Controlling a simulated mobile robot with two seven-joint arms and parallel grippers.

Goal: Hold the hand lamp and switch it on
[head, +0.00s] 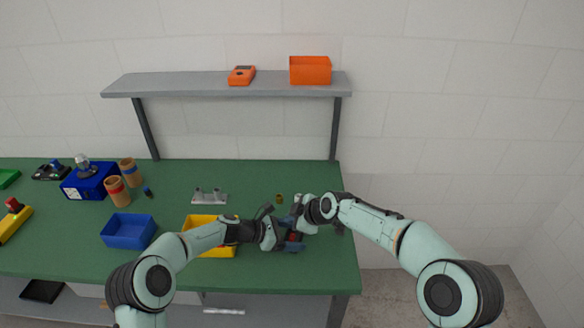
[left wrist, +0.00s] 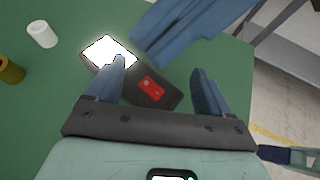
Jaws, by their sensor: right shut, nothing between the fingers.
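The hand lamp (left wrist: 148,88) is a flat dark body with a red square and a bright white, glowing panel at its upper-left end in the left wrist view. It lies on the green bench; in the head view mostly its red patch (head: 293,237) shows between my grippers. My left gripper (left wrist: 158,66) is open, its blue fingers on either side of the lamp. The left finger overlaps the panel's edge, and green bench shows between the lamp and the right finger. My right gripper (left wrist: 145,52) is shut and empty, its blue fingers above the lamp.
A white cylinder (left wrist: 42,34) and a brass cylinder (left wrist: 10,70) stand near the lamp. A yellow bin (head: 222,252) is partly under my left arm, and a blue bin (head: 128,231) stands farther left. A grey shelf (head: 215,90) is behind. The bench's right edge is close.

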